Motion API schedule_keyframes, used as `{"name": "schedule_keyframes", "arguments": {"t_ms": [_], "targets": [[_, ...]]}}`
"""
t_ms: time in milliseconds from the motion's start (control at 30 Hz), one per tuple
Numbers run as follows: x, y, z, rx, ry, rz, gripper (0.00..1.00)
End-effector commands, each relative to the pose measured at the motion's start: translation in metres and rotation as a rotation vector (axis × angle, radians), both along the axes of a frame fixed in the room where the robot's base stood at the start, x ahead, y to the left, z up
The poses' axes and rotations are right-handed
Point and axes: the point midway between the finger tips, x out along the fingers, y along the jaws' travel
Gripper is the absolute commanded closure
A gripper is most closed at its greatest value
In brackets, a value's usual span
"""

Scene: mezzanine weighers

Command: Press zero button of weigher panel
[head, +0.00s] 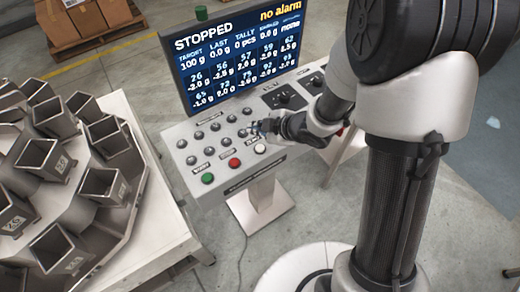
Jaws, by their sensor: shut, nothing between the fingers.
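The weigher panel (215,196) is a light grey sloped console on a pedestal. Along its front edge are a green button (207,178), a red button (234,163) and a white button (260,149), each with a small label above it. The labels are too small to read surely, so I cannot confirm which is zero. My gripper (259,128) is shut and empty, just behind the white button and its label, low over the panel. I cannot tell whether its fingertips touch the surface. My gripper and arm hide part of the panel's right side.
A screen (240,55) stands behind the panel, reading STOPPED and "no alarm". Several small dark knobs (198,135) fill the panel's left part. A weigher with several metal buckets (105,185) stands at left. Cardboard boxes (85,22) are at the back left. Open floor lies in front.

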Motion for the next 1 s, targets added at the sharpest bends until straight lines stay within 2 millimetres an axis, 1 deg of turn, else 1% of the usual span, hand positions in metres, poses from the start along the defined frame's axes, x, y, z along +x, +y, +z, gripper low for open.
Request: {"name": "schedule_keyframes", "arguments": {"t_ms": [33, 100, 300, 400, 533, 1000], "targets": [[0.0, 0.0, -0.013, 0.0, 0.001, 0.001, 1.0], [0.0, 0.0, -0.024, 0.0, 0.001, 0.0, 1.0], [0.0, 0.0, -0.052, -0.001, 0.002, -0.001, 1.0], [0.0, 0.0, -0.061, 0.0, 0.001, 0.0, 1.0], [0.0, 0.0, -0.065, 0.001, 0.001, -0.001, 1.0], [0.0, 0.0, -0.064, 0.0, 0.0, 0.0, 1.0]]}}
